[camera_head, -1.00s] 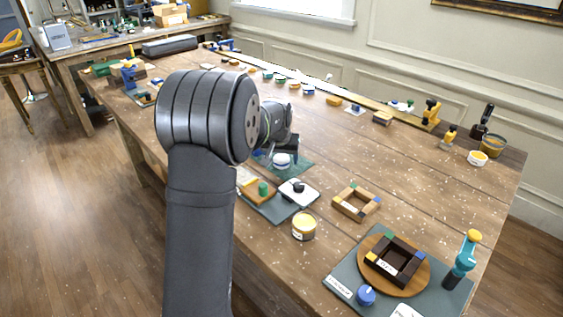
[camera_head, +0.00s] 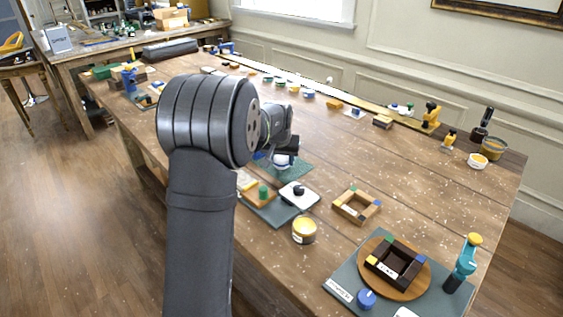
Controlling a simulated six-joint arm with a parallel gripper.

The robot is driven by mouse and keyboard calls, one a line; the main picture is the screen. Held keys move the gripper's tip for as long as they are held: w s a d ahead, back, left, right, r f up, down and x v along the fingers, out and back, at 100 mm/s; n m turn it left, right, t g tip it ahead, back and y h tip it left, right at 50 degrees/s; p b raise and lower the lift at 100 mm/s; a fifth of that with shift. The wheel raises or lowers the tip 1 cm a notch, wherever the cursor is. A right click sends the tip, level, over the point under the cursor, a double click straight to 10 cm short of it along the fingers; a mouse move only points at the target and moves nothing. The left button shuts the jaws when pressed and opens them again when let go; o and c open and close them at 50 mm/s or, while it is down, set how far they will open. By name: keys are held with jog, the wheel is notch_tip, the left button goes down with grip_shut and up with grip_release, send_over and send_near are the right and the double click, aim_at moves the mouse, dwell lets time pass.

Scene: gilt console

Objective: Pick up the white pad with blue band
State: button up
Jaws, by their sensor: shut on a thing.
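The white pad with blue band (camera_head: 281,161) is a small pale round thing over the dark green mat (camera_head: 294,171), in the middle of the head view. My gripper (camera_head: 283,154) is down at it, with dark fingers closed on the pad. The fingers hide its upper part, so the band hardly shows. I cannot tell whether the pad touches the mat or is slightly above it.
Several small coloured pieces line the back. Bare tabletop lies to the right of my gripper.

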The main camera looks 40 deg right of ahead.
aim_at(281, 158)
notch_tip(281, 158, up, 3)
jog(key=shift+r, duration=0.1)
jog(key=s+d+r, duration=0.1)
jog(key=s+r, duration=0.5)
jog(key=s, duration=0.5)
jog(key=shift+s+r, duration=0.3)
jog(key=shift+r, duration=0.05)
jog(key=shift+o, duration=0.3)
jog(key=w+a, duration=1)
jog(key=a, duration=0.5)
jog(key=shift+w+a, duration=0.25)
jog(key=shift+a, duration=0.05)
jog(key=shift+f, duration=0.15)
